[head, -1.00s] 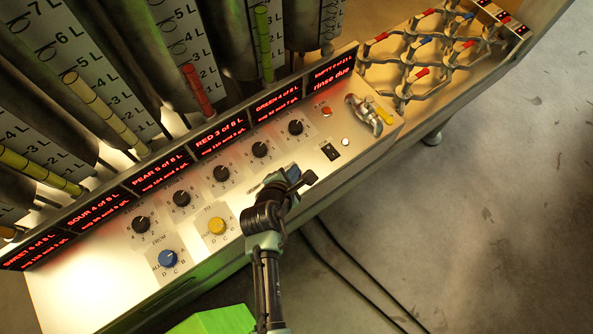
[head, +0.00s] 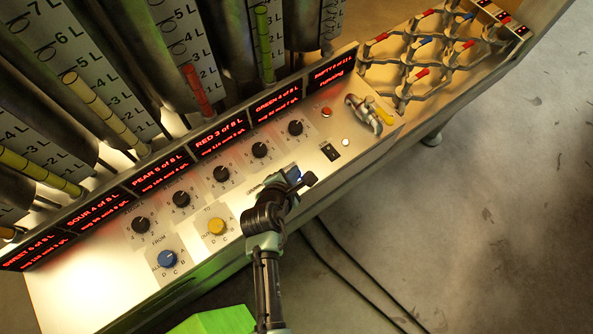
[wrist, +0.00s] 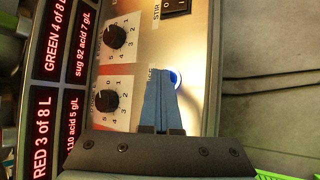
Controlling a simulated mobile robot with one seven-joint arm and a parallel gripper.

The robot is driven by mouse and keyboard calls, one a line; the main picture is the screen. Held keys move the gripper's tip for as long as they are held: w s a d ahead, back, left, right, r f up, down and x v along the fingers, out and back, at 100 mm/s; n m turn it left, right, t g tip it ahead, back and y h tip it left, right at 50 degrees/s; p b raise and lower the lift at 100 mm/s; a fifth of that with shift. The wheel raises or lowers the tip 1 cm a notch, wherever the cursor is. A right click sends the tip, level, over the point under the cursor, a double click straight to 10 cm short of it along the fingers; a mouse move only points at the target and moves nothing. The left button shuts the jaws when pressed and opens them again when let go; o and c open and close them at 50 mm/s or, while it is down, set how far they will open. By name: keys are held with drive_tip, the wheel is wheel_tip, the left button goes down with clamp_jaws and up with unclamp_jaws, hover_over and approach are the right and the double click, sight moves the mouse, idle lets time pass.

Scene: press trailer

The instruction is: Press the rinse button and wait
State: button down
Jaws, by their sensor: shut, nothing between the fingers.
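My gripper (head: 297,179) is shut and empty over the front part of the sloping metal panel (head: 95,290). In the wrist view its blue fingers (wrist: 160,82) are together and cover part of a round, white-lit button (wrist: 176,80). A partly hidden label beside it looks like the end of "RINSE". The fingertips overlap the button; contact cannot be told for certain. In the head view my gripper hides this button.
Black knobs (head: 221,174), a blue knob (head: 168,259) and a yellow knob (head: 217,226) line the panel. A red button (head: 326,112), a small white button (head: 346,142), a black switch (head: 331,152) and a metal tap (head: 364,113) sit at right. Tall cylinders stand behind.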

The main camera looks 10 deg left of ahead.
drive_tip(key=shift+r+p, duration=0.65)
drive_tip(key=shift+r, duration=0.1)
wheel_tip(320, 180, up, 5)
drive_tip(key=p, duration=0.5)
wheel_tip(320, 180, up, 10)
drive_tip(key=p, duration=0.9)
drive_tip(key=shift+p, duration=0.35)
